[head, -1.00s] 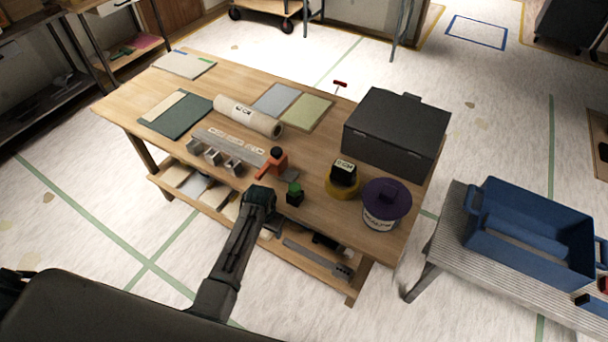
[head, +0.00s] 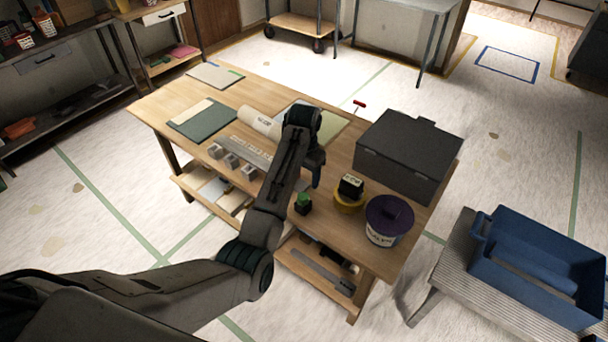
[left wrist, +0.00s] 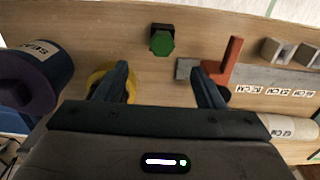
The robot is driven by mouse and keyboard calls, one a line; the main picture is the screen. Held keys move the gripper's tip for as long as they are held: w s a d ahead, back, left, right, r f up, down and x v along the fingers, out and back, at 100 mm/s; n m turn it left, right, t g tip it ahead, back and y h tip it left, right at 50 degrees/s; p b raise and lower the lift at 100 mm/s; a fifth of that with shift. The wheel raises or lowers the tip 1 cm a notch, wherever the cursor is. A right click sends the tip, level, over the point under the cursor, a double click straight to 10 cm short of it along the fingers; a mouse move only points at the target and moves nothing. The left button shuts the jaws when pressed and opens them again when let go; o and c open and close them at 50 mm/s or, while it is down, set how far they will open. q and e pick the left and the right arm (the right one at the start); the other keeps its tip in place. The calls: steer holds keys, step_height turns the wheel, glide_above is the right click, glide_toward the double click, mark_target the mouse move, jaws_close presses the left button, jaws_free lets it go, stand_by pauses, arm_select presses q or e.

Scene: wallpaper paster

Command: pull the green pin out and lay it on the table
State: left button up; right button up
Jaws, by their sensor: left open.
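The green pin (head: 304,196) shows as a green head on top of a small black block (head: 303,209) near the table's front edge. In the left wrist view the green hexagonal head (left wrist: 162,41) stands in the black block, ahead of the fingers and about midway between them. My left gripper (head: 317,177) is open and empty above the table, apart from the pin. Its two fingers (left wrist: 162,82) show spread in the left wrist view. The wooden table (head: 345,235) has bare surface around the block. My right gripper is not in view.
A purple-lidded tub (head: 388,220), a yellow roll with a black top (head: 350,190) and a dark case (head: 408,152) stand to the right. A blue crate (head: 540,260) is on a side bench.

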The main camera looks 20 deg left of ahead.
mark_target(303, 196)
arm_select(q)
step_height(303, 196, down, 9)
steer(key=shift+a+f+p, duration=0.1)
steer(key=shift+f+p, duration=0.05)
steer(key=shift+p, duration=0.9)
steer(key=shift+w+a+f, duration=0.1)
steer(key=shift+f, duration=0.6)
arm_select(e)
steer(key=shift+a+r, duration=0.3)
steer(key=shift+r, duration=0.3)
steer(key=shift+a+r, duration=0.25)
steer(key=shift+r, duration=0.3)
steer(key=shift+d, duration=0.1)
